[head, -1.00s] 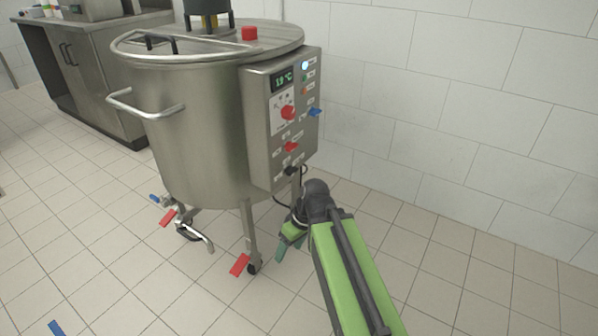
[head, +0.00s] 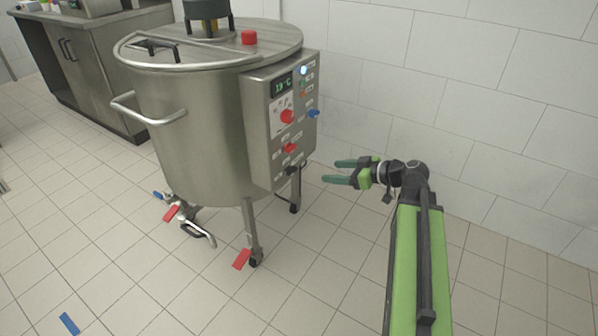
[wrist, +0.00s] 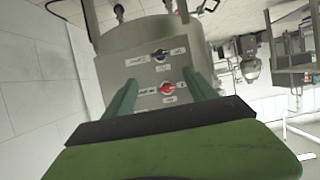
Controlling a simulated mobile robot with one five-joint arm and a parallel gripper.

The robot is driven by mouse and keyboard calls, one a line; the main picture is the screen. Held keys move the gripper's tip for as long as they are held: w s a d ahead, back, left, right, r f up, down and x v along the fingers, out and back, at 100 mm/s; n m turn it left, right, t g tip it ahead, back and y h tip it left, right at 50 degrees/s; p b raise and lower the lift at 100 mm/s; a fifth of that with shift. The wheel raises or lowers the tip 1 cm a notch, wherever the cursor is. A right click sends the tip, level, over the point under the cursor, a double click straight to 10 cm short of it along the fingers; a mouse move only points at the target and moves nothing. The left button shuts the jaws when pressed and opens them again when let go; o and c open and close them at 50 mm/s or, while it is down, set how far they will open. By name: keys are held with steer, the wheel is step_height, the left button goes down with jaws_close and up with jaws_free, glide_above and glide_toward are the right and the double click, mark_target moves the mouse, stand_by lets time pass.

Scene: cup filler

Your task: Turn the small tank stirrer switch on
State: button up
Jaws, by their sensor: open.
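The steel tank (head: 190,120) has a control panel (head: 258,130) on its right side, with a lit display at the top. A red knob (head: 287,116), a lower red switch (head: 289,148) and a black switch (head: 291,170) show on it. Their labels are too small to read. My gripper (head: 340,171) is open and empty, right of the panel's lower part and apart from it, fingers pointing left. The wrist view, upside down, shows the black switch (wrist: 160,56) and red switch (wrist: 167,88) between the spread green fingers.
A tiled wall (head: 480,110) is behind my arm.

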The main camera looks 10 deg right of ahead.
mark_target(292, 170)
steer(key=b+x, duration=0.5)
steer(key=x, duration=0.9)
steer(key=shift+d+f, duration=0.1)
steer(key=shift+f, duration=0.05)
steer(key=shift+w+a+f, duration=0.15)
steer(key=shift+w+a, duration=0.2)
steer(key=shift+a, duration=0.1)
steer(key=c, duration=1.4)
